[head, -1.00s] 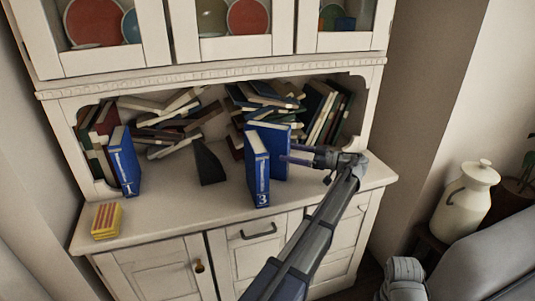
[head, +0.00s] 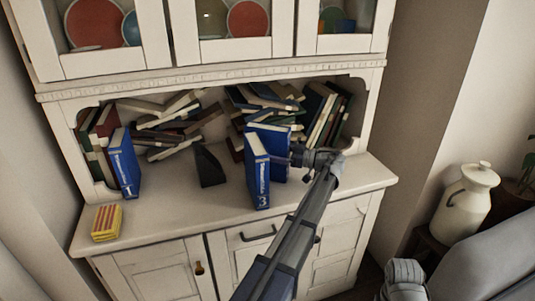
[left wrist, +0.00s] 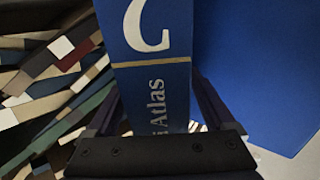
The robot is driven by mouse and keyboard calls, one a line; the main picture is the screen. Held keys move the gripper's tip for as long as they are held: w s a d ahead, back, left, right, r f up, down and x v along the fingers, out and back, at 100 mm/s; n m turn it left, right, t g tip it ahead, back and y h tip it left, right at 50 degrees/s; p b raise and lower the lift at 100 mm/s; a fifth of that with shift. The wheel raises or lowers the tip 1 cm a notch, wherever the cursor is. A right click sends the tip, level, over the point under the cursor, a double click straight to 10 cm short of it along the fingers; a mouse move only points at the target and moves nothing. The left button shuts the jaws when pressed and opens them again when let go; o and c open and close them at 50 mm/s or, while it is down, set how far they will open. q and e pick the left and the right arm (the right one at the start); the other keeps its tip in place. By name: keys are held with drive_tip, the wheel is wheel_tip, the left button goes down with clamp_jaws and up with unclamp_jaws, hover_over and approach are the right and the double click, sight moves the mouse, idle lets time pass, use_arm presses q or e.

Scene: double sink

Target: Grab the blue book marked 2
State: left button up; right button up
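The blue book marked 2 (head: 283,133) stands upright on the cabinet counter, partly behind the blue book marked 3 (head: 257,175). In the left wrist view its spine (left wrist: 150,65) shows an upside-down 2 and the word "Atlas". My left gripper (head: 297,155) is at the right side of that book. Its two fingers (left wrist: 160,100) lie on either side of the spine; I cannot tell whether both press on it. The blue book marked 1 (head: 124,165) stands at the left of the counter.
A black wedge-shaped bookend (head: 208,167) stands between books 1 and 3. Several loose books (head: 165,125) are heaped in the niche behind. A yellow and red box (head: 107,222) lies at the front left. The counter front (head: 180,218) is clear.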

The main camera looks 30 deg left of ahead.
use_arm(q)
clamp_jaws()
idle(0.5)
idle(0.3)
